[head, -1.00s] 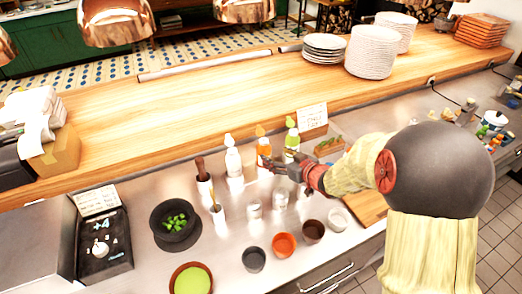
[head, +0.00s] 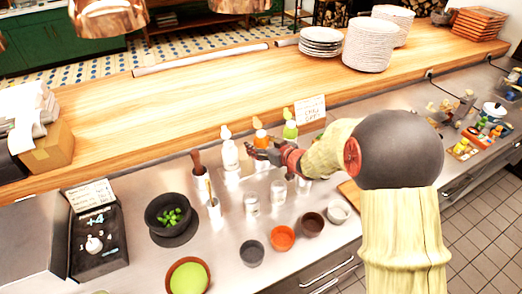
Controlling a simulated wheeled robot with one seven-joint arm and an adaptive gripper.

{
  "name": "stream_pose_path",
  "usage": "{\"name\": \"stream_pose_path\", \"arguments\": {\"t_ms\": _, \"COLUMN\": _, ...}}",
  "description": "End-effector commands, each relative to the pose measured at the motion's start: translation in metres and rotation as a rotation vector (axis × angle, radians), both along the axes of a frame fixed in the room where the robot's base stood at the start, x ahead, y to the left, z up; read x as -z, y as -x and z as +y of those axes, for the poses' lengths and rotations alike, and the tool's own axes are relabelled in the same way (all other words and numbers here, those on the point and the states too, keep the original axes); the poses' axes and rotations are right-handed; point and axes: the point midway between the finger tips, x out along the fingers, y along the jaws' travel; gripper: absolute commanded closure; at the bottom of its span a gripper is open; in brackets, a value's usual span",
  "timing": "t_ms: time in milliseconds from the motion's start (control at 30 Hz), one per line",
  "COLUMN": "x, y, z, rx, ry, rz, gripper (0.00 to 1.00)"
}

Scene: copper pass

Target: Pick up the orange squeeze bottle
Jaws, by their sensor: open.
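The orange squeeze bottle (head: 260,135) stands upright on the steel counter, between a white squeeze bottle (head: 229,152) on its left and a green one (head: 290,129) on its right. My gripper (head: 252,150) is open, with its fingers at the lower part of the orange bottle and reaching toward the white bottle. The gripper hides the lower part of the orange bottle. I cannot tell whether the fingers touch it or are only in front of it.
Glass jars (head: 251,203), small bowls (head: 282,238) and a dark mortar (head: 169,215) stand on the counter in front. The raised wooden ledge (head: 190,100) runs behind the bottles, with a small sign (head: 310,110).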

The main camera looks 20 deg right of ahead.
Motion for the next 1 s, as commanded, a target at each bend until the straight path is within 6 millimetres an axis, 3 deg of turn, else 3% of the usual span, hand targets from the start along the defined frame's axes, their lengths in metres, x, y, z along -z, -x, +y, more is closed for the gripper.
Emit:
{"name": "stream_pose_path", "arguments": {"t_ms": 633, "x": 0.0002, "y": 0.0004, "z": -0.0001, "rx": 0.0, "ry": 0.0, "rz": 0.001, "gripper": 0.72}}
{"name": "stream_pose_path", "arguments": {"t_ms": 1000, "x": -0.007, "y": -0.0001, "z": -0.0001, "rx": -0.001, "ry": 0.001, "rz": -0.003, "gripper": 0.72}}
